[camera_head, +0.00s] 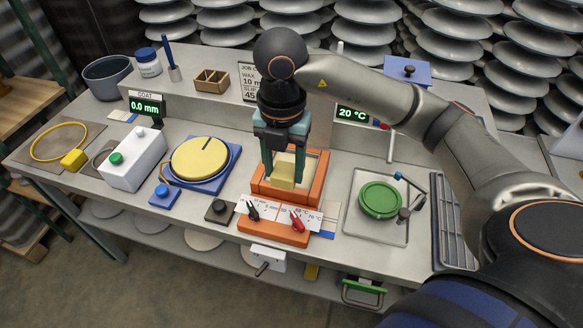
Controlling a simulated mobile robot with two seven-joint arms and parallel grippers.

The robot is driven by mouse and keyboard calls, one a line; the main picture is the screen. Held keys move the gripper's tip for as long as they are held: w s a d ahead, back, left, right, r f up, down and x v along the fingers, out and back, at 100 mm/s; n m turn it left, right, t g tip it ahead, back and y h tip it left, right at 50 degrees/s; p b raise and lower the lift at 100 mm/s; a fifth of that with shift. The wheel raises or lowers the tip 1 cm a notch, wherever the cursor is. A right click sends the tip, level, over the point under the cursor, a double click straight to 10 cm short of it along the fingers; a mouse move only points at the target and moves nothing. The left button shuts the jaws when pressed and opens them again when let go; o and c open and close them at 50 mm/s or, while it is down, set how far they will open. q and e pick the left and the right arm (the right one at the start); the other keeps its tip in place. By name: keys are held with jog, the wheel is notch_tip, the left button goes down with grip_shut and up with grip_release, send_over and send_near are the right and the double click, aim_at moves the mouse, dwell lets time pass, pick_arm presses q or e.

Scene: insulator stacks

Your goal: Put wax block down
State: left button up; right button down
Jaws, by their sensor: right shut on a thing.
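The wax block (285,171) is pale yellow and sits between the fingers of my right gripper (283,168), low in the middle of the workbench. My right gripper points down and is shut on the block. The block is over the orange frame-like holder (318,190), inside its rim as seen from here. I cannot tell whether the block touches the bottom. The fingers hide part of the block and the holder's inside. My left gripper is not in view.
In front of the holder is a panel (272,216) with black and red pointers. Left are a yellow disc (200,158) on a blue base and a white box (133,160) with a green button. Right is a green round lid (380,199) on a tray. Displays stand behind.

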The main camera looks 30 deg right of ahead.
jog(key=w+d+f, duration=0.4)
jog(key=w+f, duration=0.1)
jog(key=w+d+f, duration=0.3)
jog(key=shift+w, duration=0.15)
jog(key=shift+w+d+f, duration=0.2)
jog(key=shift+w+f, duration=0.05)
jog(key=shift+f, duration=0.2)
jog(key=shift+w+d+f, duration=0.1)
jog(key=shift+f, duration=1.45)
jog(key=shift+f, duration=0.15)
jog(key=shift+c, duration=1.2)
grip_release()
